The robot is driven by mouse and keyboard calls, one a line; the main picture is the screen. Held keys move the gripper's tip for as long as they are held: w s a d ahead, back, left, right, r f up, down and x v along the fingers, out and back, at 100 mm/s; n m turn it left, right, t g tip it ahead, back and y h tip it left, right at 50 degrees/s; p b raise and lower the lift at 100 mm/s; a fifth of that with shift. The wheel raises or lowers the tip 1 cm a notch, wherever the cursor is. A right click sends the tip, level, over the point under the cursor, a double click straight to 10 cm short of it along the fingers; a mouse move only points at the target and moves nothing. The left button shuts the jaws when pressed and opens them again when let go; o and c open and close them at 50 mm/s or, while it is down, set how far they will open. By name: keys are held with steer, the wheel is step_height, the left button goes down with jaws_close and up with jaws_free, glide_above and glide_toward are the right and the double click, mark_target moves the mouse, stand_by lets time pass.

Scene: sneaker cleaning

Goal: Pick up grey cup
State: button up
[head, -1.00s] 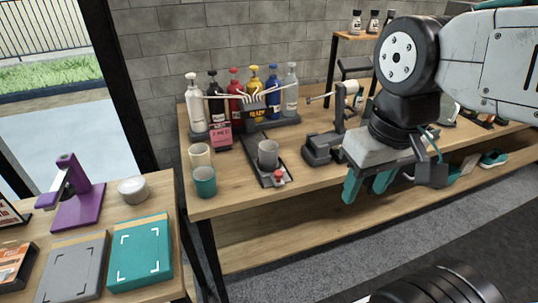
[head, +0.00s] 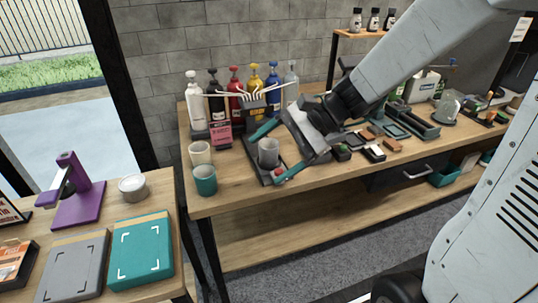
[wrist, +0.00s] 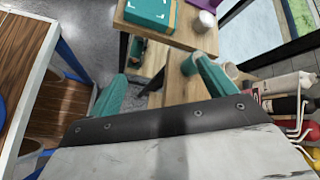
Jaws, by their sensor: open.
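The grey cup (head: 268,153) stands upright on a dark tray (head: 254,164) near the left part of the workbench in the head view. My gripper (head: 276,152) is open, with one teal finger behind the cup and the other in front to its right. In the head view the cup appears between the fingertips; I cannot tell whether they touch it. In the wrist view both fingers of my gripper (wrist: 162,85) show spread apart. The grey cup cannot be made out there.
A cream cup (head: 200,153) and a teal cup (head: 205,181) stand left of the tray. Several pump bottles (head: 233,92) stand behind it, with a rack of pale hooked arms (head: 240,95) close to my gripper. A red knob (head: 278,172) is at the tray's front.

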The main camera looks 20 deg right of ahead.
steer(key=w+d+f+m+t+y, duration=0.1)
steer(key=w+d+f+m+t, duration=0.1)
steer(key=w+f+m+t, duration=0.3)
steer(key=w+d+f+m, duration=0.1)
steer(key=w+d+m, duration=0.25)
steer(key=w, duration=0.25)
steer(key=m+t+h, duration=0.1)
steer(key=m+t, duration=0.3)
steer(key=m, duration=0.2)
glide_toward(261, 145)
steer(key=shift+w+a+r, duration=0.1)
steer(key=shift+w+a, duration=0.25)
steer(key=shift+a, duration=0.15)
steer(key=shift+w, duration=0.2)
steer(key=x, duration=0.7)
steer(key=shift+a+f, duration=0.25)
steer(key=shift+f, duration=0.15)
steer(key=c, duration=1.1)
steer(key=shift+c, duration=0.2)
steer(key=shift+r, duration=0.15)
